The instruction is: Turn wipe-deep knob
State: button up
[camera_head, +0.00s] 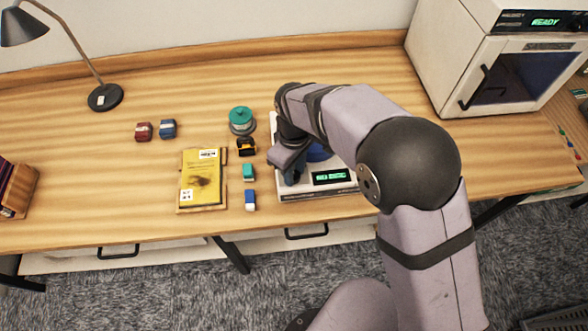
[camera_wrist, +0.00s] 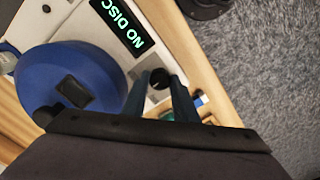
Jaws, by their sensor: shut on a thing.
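A white machine (camera_head: 318,191) stands on the table, with a green-lit display (camera_head: 331,177). In the wrist view its display reads "NO DISC" (camera_wrist: 123,25), and a round blue part (camera_wrist: 75,75) with a dark handle sits beside it. A small black knob (camera_wrist: 160,77) is on the machine's panel, between the fingertips of my gripper (camera_wrist: 162,85). My gripper is shut on this knob. No label on the knob can be read. In the head view my arm hides the knob and much of the machine; my gripper (camera_head: 291,176) is at its left front.
A yellow book (camera_head: 201,182) lies left of the machine, with small blocks, a tape dispenser (camera_head: 246,147) and a teal round item (camera_head: 241,116) between. A white oven-like box (camera_head: 500,60) stands at right. A lamp (camera_head: 104,97) stands at back left.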

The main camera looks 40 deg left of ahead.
dwell(0.3)
jog(key=o, duration=1.1)
jog(key=shift+c, duration=0.2)
jog(key=shift+r+b, duration=1.2)
jog(key=shift+r, duration=2.5)
